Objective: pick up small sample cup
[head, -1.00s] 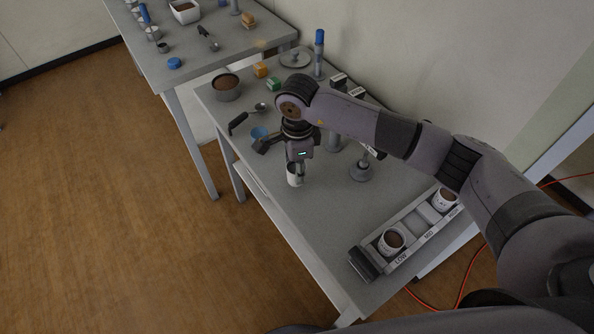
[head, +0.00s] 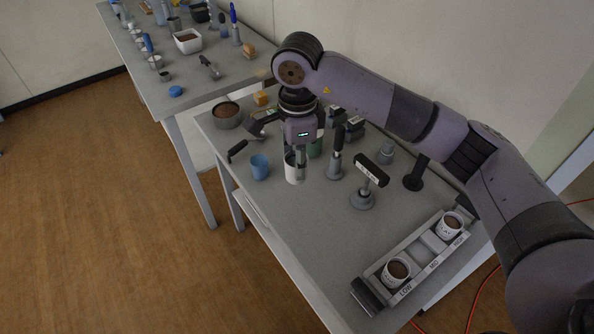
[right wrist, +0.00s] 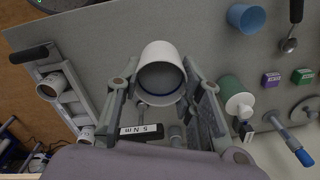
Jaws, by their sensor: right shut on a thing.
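The small sample cup (head: 292,171) is white and upright; in the right wrist view (right wrist: 160,58) it sits between the two fingers. My right gripper (head: 300,160) is shut on it from above, and its fingers also show in the right wrist view (right wrist: 163,100). The cup appears to be held above the table, though the gap beneath it is hard to judge. My left gripper is not in view.
A blue cup (head: 259,168) stands just left of the held cup. To its right are a T-handled tool (head: 362,198) and other upright tools. A tray (head: 420,262) marked LOW, MID and HIGH holds two soil-filled cups. The table's near middle is clear.

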